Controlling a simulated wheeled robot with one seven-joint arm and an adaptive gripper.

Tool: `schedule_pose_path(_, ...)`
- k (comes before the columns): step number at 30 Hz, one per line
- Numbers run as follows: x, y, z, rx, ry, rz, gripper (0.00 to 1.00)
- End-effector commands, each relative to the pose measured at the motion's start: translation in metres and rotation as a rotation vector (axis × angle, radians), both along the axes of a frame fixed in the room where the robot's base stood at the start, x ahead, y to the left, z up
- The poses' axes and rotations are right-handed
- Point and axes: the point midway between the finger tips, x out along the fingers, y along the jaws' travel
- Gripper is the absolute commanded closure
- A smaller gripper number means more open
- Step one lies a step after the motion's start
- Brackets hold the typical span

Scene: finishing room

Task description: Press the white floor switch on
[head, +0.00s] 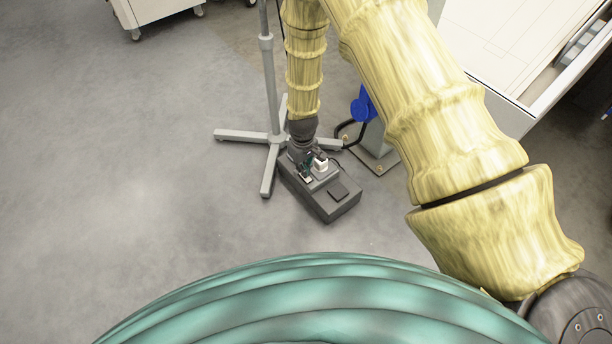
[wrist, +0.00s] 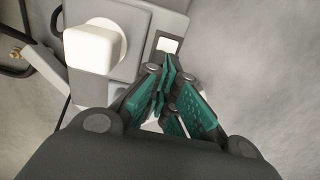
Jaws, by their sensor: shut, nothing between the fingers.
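A dark grey box (head: 342,209) sits on the floor at the middle of the head view. It carries a white block (head: 320,165), which shows large in the wrist view (wrist: 92,48) on a grey square plate. A small white switch face (wrist: 167,45) in a dark frame lies to the right of that block. My gripper (head: 304,170) points down over the box; in the wrist view its teal-padded fingers (wrist: 167,70) are shut and empty, with tips just below the small white face. I cannot tell whether they touch it. Another white patch (wrist: 152,126) shows partly between the fingers.
A grey stand (head: 272,110) with spread feet is close to the left of the box. A blue part and a post on a bolted plate (head: 378,162) stand behind it, with a dark cable. A white table (head: 500,50) is at upper right. The floor at left is clear.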

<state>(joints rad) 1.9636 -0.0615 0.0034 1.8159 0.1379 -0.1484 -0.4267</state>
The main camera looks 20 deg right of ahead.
Motion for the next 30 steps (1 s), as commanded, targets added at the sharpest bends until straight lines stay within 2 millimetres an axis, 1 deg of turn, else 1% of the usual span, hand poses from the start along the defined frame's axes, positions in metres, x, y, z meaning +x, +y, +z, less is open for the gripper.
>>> schedule_pose_path(20, 0.000, 0.000, -0.006, 0.000, 0.000, 0.000, 1.00)
schedule_pose_path(23, 0.000, 0.000, -0.004, 0.000, 0.000, 0.000, 1.00)
schedule_pose_path(30, 0.000, 0.000, 0.011, 0.000, 0.000, 0.000, 1.00)
